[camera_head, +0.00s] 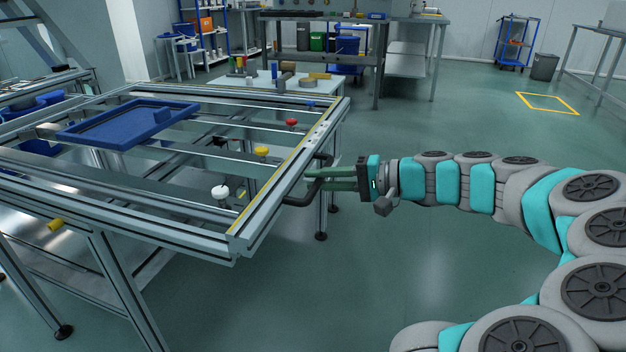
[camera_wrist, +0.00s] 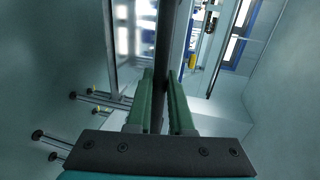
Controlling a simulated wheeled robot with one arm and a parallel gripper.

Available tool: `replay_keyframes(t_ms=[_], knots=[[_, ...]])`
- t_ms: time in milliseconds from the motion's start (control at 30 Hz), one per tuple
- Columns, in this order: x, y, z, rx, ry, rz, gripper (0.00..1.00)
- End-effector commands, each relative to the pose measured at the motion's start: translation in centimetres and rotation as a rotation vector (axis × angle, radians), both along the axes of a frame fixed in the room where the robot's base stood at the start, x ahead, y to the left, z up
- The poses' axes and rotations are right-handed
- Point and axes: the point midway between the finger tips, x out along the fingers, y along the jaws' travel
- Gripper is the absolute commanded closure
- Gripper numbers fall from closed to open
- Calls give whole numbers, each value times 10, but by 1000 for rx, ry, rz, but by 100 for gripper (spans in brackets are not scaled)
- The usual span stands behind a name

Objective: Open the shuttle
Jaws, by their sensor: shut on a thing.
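A black bar handle (camera_head: 297,200) sticks out from the right-hand rail of the metal panel fixture (camera_head: 190,245). My gripper (camera_head: 314,178) reaches in from the right at that handle. In the wrist view my gripper's green fingers (camera_wrist: 163,95) lie on both sides of the dark bar (camera_wrist: 167,45) and are shut on it. The fingers hide part of the handle in the head view. Which part of the fixture is the shuttle, and how far it stands out, I cannot tell for certain.
A blue tray (camera_head: 130,122) lies on the fixture's rails. Red (camera_head: 291,121), yellow (camera_head: 262,151) and white (camera_head: 220,192) knobs stand along its right side. A small table (camera_head: 330,86) with parts stands behind.

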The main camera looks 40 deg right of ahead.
Motion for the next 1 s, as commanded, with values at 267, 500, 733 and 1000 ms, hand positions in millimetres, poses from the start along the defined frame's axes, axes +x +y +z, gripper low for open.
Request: replay_keyframes(t_ms=[267, 500, 733, 1000], knots=[[1, -3, -2, -4, 3, -7, 78], [0, -2, -1, -2, 1, -4, 51], [0, -1, 0, -1, 0, -3, 51], [-12, -12, 4, -2, -1, -7, 51]])
